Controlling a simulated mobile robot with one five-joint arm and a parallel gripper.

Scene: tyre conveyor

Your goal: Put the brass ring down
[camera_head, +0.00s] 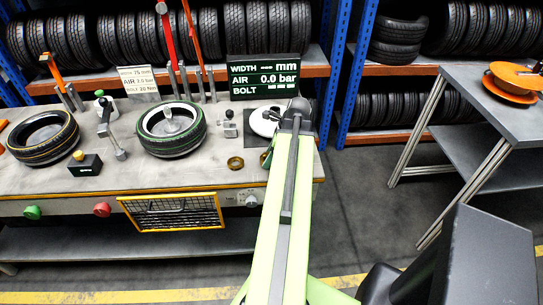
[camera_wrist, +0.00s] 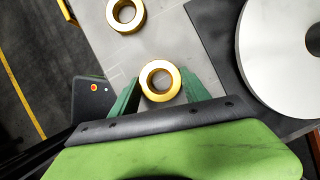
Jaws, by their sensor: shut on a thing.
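A brass ring (camera_wrist: 160,97) sits between the green fingers of my gripper (camera_wrist: 160,82) in the wrist view, and the gripper is shut on it. A second brass ring (camera_wrist: 126,28) lies flat on the grey bench top just beyond it, apart from my fingers. In the head view this loose ring (camera_head: 235,163) lies near the front right of the bench. My arm hides most of the gripper and the held ring there. The gap between the held ring and the bench is hard to judge.
A pale disc (camera_wrist: 270,60) on a dark mat (camera_wrist: 222,45) is right of the held ring in the wrist view. A green-rimmed wheel (camera_head: 160,147), a tyre (camera_head: 35,150) and a display (camera_head: 263,76) are on the bench (camera_head: 205,180). Bare bench surrounds the loose ring.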

